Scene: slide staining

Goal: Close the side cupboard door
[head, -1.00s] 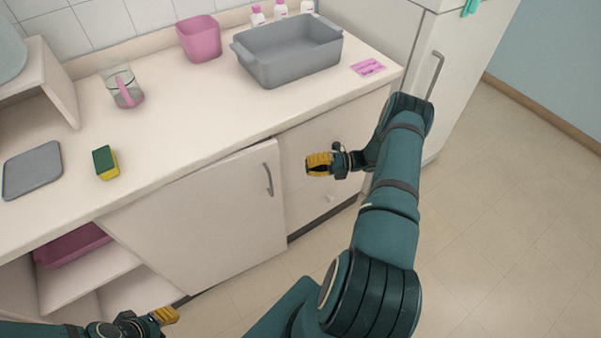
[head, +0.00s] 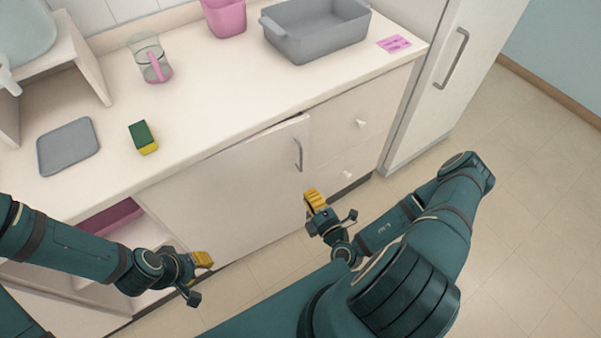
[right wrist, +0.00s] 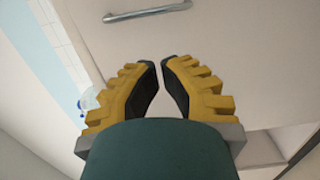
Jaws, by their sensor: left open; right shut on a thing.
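The white cupboard door (head: 235,190) under the counter stands slightly ajar at its right, handle side, with a dark gap along its top edge. Its grey bar handle (head: 298,153) also shows at the top of the right wrist view (right wrist: 147,12). My right gripper (head: 313,198) is below the handle, by the door's right edge. In the right wrist view its yellow fingers (right wrist: 161,85) are drawn nearly together; I cannot make out anything between them. My left gripper (head: 205,260) is open, near the door's lower left.
An open shelf bay with a pink tray (head: 112,217) is left of the door. Drawers (head: 345,120) with knobs and a tall white cabinet (head: 430,90) stand to the right. The counter holds a sponge (head: 143,138), a grey board (head: 68,147), a jug (head: 150,60) and a grey basin (head: 315,32).

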